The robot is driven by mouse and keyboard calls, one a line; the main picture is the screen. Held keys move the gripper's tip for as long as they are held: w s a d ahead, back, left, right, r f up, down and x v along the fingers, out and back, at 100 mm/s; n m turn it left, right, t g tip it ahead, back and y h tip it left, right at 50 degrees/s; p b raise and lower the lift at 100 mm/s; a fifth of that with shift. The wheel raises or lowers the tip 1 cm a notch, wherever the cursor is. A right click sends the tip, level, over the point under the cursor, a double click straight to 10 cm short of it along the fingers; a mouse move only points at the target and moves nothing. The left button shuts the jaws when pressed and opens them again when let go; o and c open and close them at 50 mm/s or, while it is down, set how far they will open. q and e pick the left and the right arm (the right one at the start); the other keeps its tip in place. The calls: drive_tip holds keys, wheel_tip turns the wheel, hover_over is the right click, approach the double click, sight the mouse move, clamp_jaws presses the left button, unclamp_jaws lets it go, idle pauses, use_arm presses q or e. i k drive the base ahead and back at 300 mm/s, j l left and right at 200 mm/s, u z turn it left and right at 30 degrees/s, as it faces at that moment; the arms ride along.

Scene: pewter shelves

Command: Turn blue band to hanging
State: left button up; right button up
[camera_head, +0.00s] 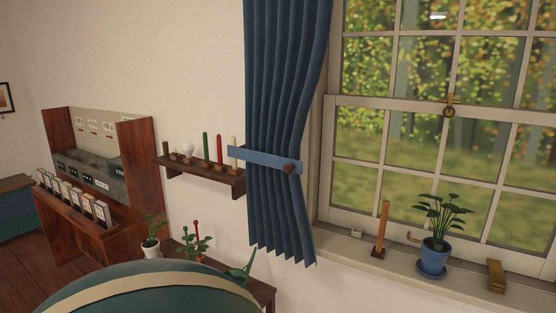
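A light blue band (262,159) lies across the dark blue curtain (284,90) in the head view. It runs nearly level, sloping slightly down to the right. Neither of my grippers is in view.
A wooden wall shelf (205,179) with several coloured candles is left of the band. The window sill (375,262) at right holds a wooden peg (381,229), a potted plant (434,248) and a brass block (496,275). A green rounded chair back (150,290) is in the foreground.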

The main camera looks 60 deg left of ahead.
sight(288, 166)
drive_tip(key=u, duration=2.1)
